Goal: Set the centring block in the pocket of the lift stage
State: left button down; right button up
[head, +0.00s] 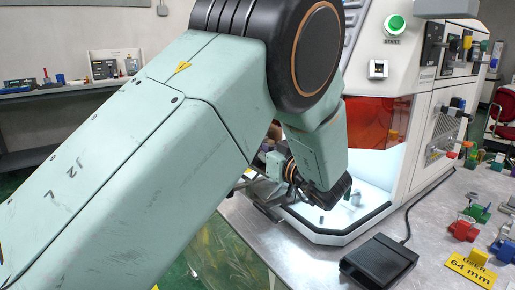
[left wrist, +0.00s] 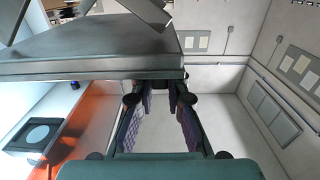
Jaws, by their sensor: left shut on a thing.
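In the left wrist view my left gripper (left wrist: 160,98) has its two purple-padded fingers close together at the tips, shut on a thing. Only a dark part shows between the tips, so the centring block's shape is not clear. A large grey metal slab (left wrist: 90,55) lies across the tips; I cannot tell whether it is held or part of the fixture. I cannot make out the lift stage's pocket. My right gripper is not in view.
The machine has an orange window (head: 376,122) and a bright lower tray. A black box (head: 378,262) with a cable lies on the bench. A yellow 64 mm plate (head: 470,270) and several small coloured parts lie at the right. A shelf (head: 75,87) stands at the back left.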

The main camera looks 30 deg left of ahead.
pick_arm(q)
jog(key=c, duration=1.7)
grip_release()
jog(key=shift+w+f, duration=0.1)
jog(key=o, duration=0.3)
jog(key=shift+o, duration=0.2)
jog(key=shift+s+d+r, duration=0.2)
